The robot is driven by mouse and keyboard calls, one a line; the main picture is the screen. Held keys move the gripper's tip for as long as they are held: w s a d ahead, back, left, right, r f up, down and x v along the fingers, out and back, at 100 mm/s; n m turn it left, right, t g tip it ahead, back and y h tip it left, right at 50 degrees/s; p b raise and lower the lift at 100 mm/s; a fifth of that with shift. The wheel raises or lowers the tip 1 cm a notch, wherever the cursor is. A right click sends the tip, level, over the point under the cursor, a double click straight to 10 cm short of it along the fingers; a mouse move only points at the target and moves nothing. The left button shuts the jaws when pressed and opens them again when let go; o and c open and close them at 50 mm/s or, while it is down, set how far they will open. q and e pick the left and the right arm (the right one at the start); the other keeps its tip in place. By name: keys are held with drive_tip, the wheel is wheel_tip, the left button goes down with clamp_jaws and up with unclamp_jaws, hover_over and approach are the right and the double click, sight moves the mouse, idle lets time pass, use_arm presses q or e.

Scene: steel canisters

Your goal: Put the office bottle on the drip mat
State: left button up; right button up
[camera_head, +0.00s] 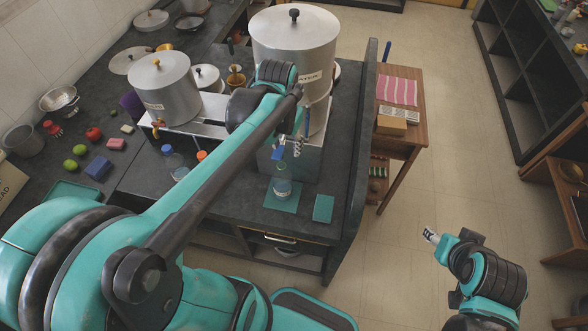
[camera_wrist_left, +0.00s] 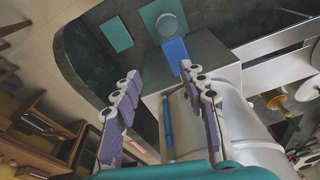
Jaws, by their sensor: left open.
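A clear bottle (camera_head: 282,186) with bluish content stands upright on the teal drip mat (camera_head: 271,203), below the urn's blue tap (camera_head: 278,153). In the left wrist view the bottle (camera_wrist_left: 168,26) shows from above on the mat (camera_wrist_left: 148,14), with the blue tap (camera_wrist_left: 176,52) closer. Two other bottles, blue-capped (camera_head: 176,166) and orange-capped (camera_head: 201,157), stand left on the counter. No label is readable, so I cannot tell which is the office bottle. My left gripper (camera_head: 299,146) is open, empty and near the tap, apart from the bottle. My right gripper (camera_head: 431,236) hangs over the floor; its jaw state is unclear.
A large steel urn (camera_head: 294,48) rises behind my left gripper, and a smaller urn (camera_head: 164,92) stands left. A small teal pad (camera_head: 323,208) lies right of the mat. A raised dark panel (camera_head: 358,140) edges the counter's right side. Sponges and fruit lie far left.

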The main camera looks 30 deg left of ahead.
use_arm(q)
drive_tip(key=s+d+t, duration=0.5)
drive_tip(key=s+d, duration=0.2)
drive_tip(key=s, duration=0.1)
drive_tip(key=shift+s+d, duration=0.2)
drive_tip(key=shift+s, duration=0.05)
wheel_tip(320, 180, down, 10)
drive_tip(key=b, duration=1)
